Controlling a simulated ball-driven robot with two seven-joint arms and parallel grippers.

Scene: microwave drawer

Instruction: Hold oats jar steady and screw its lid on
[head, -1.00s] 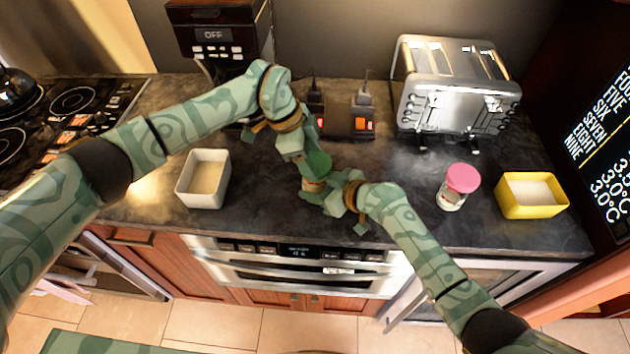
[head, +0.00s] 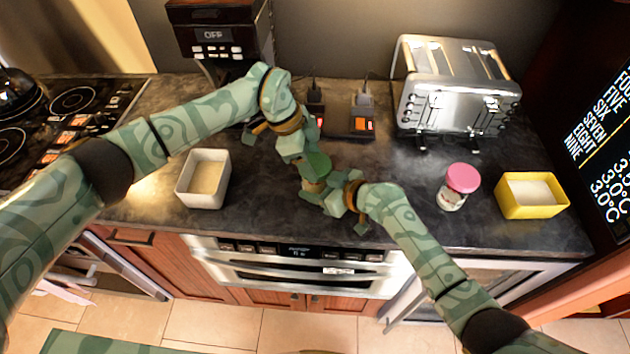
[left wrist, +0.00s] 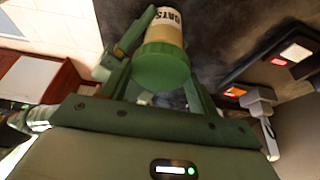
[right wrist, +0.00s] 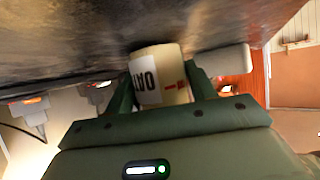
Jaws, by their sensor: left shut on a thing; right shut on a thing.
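The oats jar (head: 313,187) stands near the counter's front edge, mostly hidden by my grippers in the head view. Its cream body with the OATS label shows in the right wrist view (right wrist: 158,78), between the fingers of my right gripper (right wrist: 163,95), which is shut on it. The green lid (head: 318,163) sits at the top of the jar. In the left wrist view the lid (left wrist: 160,66) is between the fingers of my left gripper (left wrist: 158,78), shut on it from above. I cannot tell how tightly the lid sits on the thread.
A white square bowl (head: 203,192) stands to the left. A pink-lidded jar (head: 453,195) and a yellow bowl (head: 532,203) stand to the right. A toaster (head: 450,95), a coffee maker (head: 220,35) and sockets with orange switches (head: 362,124) are behind. The counter between is clear.

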